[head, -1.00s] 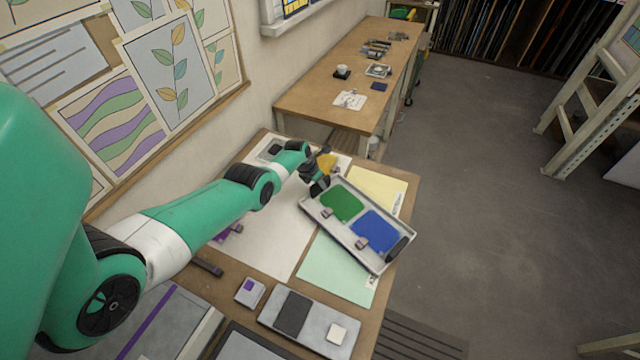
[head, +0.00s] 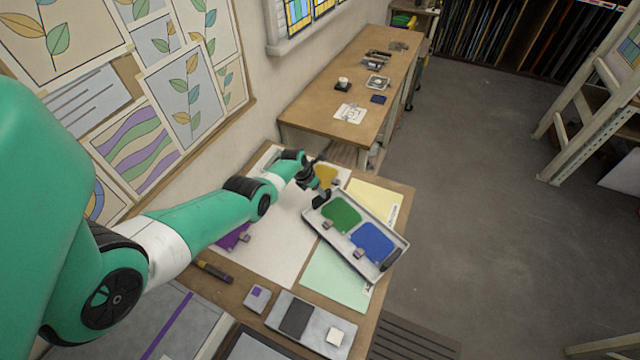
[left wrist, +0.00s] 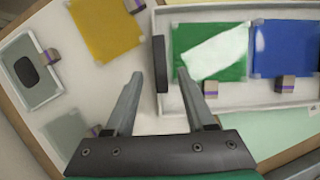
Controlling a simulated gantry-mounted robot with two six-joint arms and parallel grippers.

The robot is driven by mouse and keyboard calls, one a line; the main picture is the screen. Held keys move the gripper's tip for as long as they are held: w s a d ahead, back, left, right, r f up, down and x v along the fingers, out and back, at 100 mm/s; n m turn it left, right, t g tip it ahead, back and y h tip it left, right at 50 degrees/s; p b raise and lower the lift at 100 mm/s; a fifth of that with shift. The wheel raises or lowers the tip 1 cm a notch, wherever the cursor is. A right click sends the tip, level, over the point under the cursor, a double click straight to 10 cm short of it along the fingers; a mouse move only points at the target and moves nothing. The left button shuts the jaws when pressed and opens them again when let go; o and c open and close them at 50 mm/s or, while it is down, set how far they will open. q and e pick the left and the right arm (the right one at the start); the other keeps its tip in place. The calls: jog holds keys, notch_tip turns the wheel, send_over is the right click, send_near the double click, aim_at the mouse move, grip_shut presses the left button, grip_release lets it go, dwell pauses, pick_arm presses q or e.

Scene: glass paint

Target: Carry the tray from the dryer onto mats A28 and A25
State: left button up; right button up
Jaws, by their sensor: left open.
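The pale tray (head: 332,244) holds a green panel (head: 342,214) and a blue panel (head: 374,243). It lies slanted across a yellow mat (head: 378,198) and a pale green mat (head: 335,277), covering part of both; I cannot read their labels. My left gripper (head: 321,198) is at the tray's upper left end, open. In the left wrist view its fingers (left wrist: 158,75) are spread on either side of the tray's dark handle (left wrist: 160,63); I cannot tell whether they touch it. A second dark handle (head: 390,260) is at the tray's far end. My right gripper is not in view.
A yellow panel (head: 325,175) lies just beyond my gripper, and a purple panel (head: 233,236) lies left under my arm. A grey plate (head: 310,325) with a dark pad stands at the near edge. Open floor (head: 480,210) lies to the right.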

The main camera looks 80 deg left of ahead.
pick_arm(q)
jog(key=p+v, duration=0.6)
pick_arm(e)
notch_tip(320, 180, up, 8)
